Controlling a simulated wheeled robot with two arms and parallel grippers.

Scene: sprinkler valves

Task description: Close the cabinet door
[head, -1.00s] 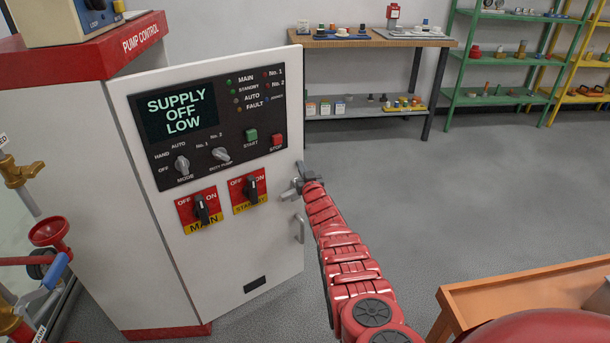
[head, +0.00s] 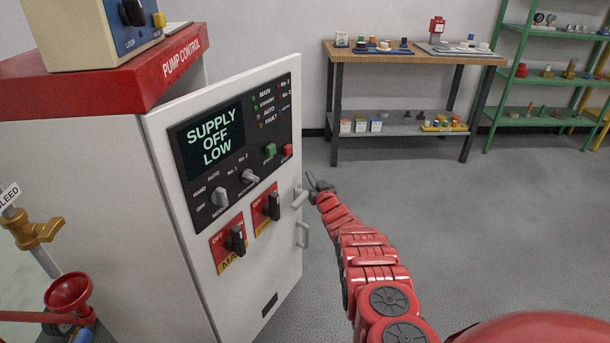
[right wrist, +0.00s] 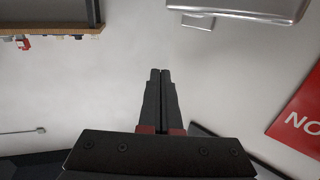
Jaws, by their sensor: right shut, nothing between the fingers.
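The white cabinet door (head: 262,285) stands ajar from the pump control cabinet (head: 100,165), on the left of the head view. It carries a dark panel with a lit display (head: 212,140), knobs and red switch plates. A silver latch (head: 300,199) and a small pull handle (head: 304,236) sit by its free right edge. My right gripper (head: 312,180) is shut and empty, just right of that edge near the latch; whether it touches is unclear. Its closed fingers show in the right wrist view (right wrist: 160,72). My left gripper is not in view.
A workbench (head: 335,90) with small parts stands against the back wall, with a green shelf (head: 500,100) to its right. A red funnel and brass valve (head: 30,230) are at the left. The grey floor right of the door is open.

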